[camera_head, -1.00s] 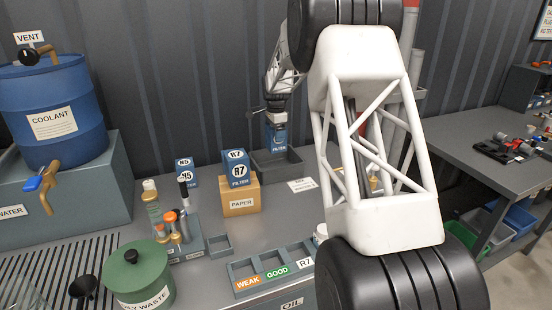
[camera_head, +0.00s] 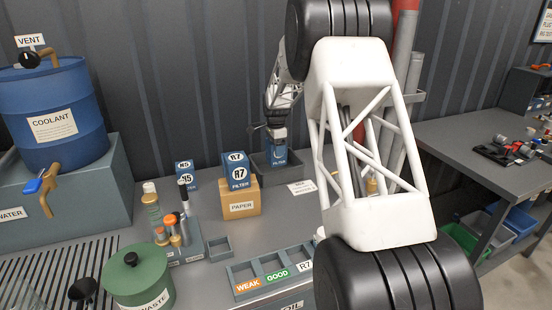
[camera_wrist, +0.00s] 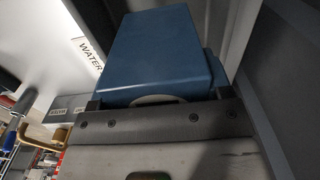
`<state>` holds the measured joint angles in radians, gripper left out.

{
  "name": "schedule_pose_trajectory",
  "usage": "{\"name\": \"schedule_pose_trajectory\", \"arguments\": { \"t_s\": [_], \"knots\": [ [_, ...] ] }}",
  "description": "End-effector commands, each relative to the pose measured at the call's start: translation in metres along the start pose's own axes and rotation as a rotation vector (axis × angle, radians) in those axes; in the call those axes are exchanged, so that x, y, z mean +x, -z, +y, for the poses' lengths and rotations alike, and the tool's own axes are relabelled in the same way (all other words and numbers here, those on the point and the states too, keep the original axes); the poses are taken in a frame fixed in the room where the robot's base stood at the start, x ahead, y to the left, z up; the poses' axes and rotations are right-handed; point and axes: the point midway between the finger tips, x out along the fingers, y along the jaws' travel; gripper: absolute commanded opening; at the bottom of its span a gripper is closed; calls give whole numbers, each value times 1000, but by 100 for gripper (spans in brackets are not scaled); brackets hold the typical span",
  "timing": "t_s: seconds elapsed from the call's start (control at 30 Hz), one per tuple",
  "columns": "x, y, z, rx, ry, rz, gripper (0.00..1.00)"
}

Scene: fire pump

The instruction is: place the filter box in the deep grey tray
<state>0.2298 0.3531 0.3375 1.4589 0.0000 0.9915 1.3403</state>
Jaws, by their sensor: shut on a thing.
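My gripper (camera_head: 277,139) is at the back of the bench, shut on a blue filter box (camera_head: 277,156) with a white FILTER label. Another blue R7 filter box (camera_head: 237,172) stands on the brown PAPER box (camera_head: 240,198), left of the tray.
A smaller blue box (camera_head: 185,174) stands further left. Bottles (camera_head: 152,205) and a green waste pot (camera_head: 138,280) are in front. A three-part sorting tray (camera_head: 270,272) and a small empty grey tray (camera_head: 219,248) lie nearer. A white card (camera_head: 301,187) lies right of the deep tray.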

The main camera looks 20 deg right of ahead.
Motion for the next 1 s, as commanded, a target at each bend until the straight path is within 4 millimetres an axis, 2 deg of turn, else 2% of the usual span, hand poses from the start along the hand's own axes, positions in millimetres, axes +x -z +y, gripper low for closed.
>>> {"name": "schedule_pose_trajectory", "arguments": {
  "t_s": [0.4, 0.97, 1.0],
  "knots": [
    [43, 0, 0, 0, 0, 0, 38],
    [51, 0, 0, 0, 0, 0, 38],
    [51, 0, 0, 0, -1, 0, 77]
  ]
}}
